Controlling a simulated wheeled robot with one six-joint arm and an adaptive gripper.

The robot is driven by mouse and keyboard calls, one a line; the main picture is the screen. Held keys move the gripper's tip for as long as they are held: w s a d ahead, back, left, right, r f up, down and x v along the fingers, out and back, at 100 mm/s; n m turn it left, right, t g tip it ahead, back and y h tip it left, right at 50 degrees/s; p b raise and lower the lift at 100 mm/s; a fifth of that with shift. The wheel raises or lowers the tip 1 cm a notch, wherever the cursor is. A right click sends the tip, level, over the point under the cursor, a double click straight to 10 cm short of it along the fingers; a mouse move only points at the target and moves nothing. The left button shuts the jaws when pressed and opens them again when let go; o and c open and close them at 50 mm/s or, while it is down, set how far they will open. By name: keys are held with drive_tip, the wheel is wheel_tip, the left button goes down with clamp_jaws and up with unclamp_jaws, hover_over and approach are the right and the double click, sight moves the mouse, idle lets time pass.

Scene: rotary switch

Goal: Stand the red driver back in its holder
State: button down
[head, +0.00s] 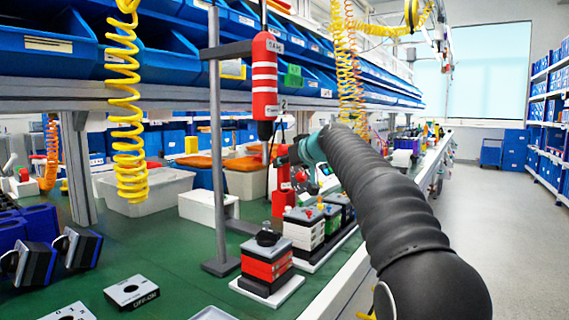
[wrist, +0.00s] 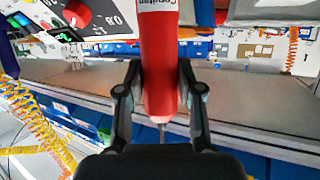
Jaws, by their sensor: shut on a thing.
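The red driver (wrist: 160,60) is upright between the two dark fingers of my gripper (wrist: 160,95) in the wrist view. A wider red piece (head: 284,206), which looks like the holder, stands directly below. I cannot tell whether the driver's lower end is inside it or above it.
A striped red tool (head: 265,75) hangs beside a grey post (head: 217,150) left of my gripper. A stacked red and black switch block (head: 266,262) stands in front, with more blocks (head: 304,230) behind.

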drive_tip(key=shift+f+b, duration=0.25)
drive_tip(key=shift+b, duration=0.1)
idle(0.6)
drive_tip(key=c, duration=0.7)
unclamp_jaws()
drive_tip(key=shift+o, duration=0.2)
drive_tip(key=shift+f, duration=0.15)
